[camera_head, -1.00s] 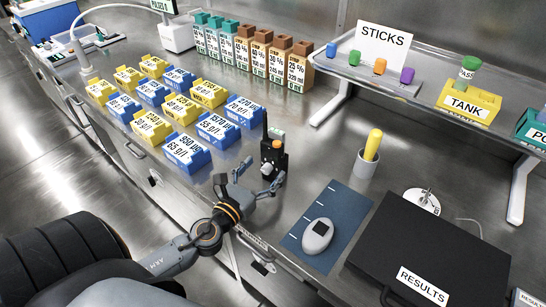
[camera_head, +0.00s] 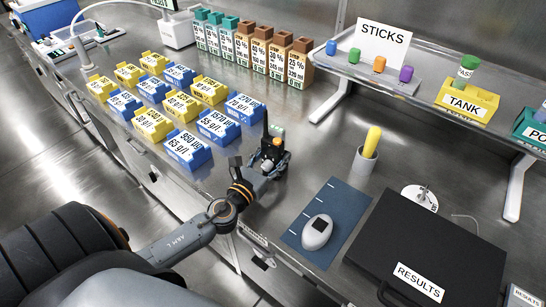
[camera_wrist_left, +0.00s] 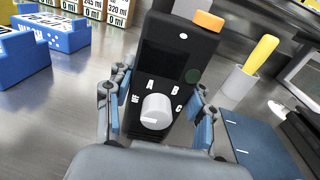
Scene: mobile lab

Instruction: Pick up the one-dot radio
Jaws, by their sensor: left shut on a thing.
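The radio (camera_head: 266,148) is black and stands upright on the steel bench, with an antenna and an orange knob on top. In the left wrist view the radio (camera_wrist_left: 172,62) shows a dark screen, a white dial, letters and a single small white dot near its top. My left gripper (camera_head: 270,166) is shut on the radio; in the left wrist view its blue-padded fingers (camera_wrist_left: 158,112) are on both sides of the lower body. The radio's base is hidden by the gripper. My right gripper is not in view.
Blue and yellow labelled boxes (camera_head: 187,152) stand in rows to the left, with tall cartons (camera_head: 274,57) behind. A grey cup (camera_head: 362,160) with a yellow stick, a blue mat (camera_head: 335,205) with a white device (camera_head: 316,233), and a black case (camera_head: 430,235) lie to the right.

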